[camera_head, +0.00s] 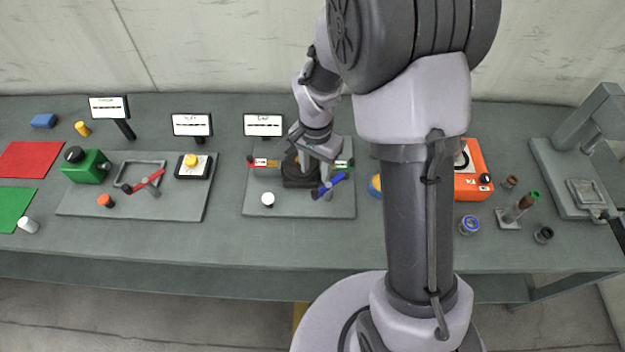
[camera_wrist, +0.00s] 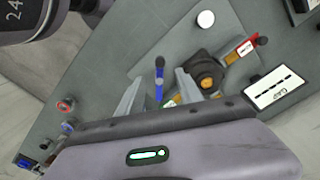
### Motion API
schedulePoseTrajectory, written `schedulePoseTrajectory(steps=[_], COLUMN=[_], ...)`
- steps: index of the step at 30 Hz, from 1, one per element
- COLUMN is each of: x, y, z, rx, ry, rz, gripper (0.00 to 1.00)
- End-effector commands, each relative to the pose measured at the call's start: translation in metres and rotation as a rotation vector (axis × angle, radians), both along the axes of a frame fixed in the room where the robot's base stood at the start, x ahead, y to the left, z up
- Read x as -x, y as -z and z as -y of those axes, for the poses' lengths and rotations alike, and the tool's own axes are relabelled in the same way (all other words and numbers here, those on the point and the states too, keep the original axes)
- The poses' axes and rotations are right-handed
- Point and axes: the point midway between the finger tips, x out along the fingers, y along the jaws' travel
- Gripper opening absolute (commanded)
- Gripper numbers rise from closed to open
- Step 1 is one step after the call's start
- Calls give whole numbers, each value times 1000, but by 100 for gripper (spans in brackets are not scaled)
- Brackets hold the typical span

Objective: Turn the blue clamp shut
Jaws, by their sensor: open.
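The blue clamp (camera_head: 330,185) stands at the front right of the middle grey plate, its blue lever slanting to a dark end. In the wrist view the blue lever (camera_wrist: 159,84) with its black tip shows between my two fingers. My gripper (camera_head: 322,163) is over the right part of that plate, close above the clamp. In the wrist view my gripper (camera_wrist: 160,92) is open, with one finger on each side of the lever. I cannot tell whether either finger touches it. The clamp's base is largely hidden.
A dark round device (camera_wrist: 205,72) is close beside my right finger. A white knob (camera_head: 268,199) stands on the same plate (camera_head: 300,210). A red-levered clamp (camera_head: 147,182) is on the left plate. An orange box (camera_head: 470,185) is right of my arm. The front table strip is clear.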

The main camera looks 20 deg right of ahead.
Motion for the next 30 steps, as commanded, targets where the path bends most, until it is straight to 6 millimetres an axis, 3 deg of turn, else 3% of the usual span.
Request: schedulePoseTrajectory(steps=[3,9,14,22,29,30], x=[2,1,1,1,1,1], y=[39,81,93,94,94,94], z=[0,0,0,0,0,0], rx=[0,-1,0,-1,-1,-1], ry=[0,0,0,0,0,0], rz=[-6,-2,0,1,1,1], gripper=[43,43,43,43,0,0])
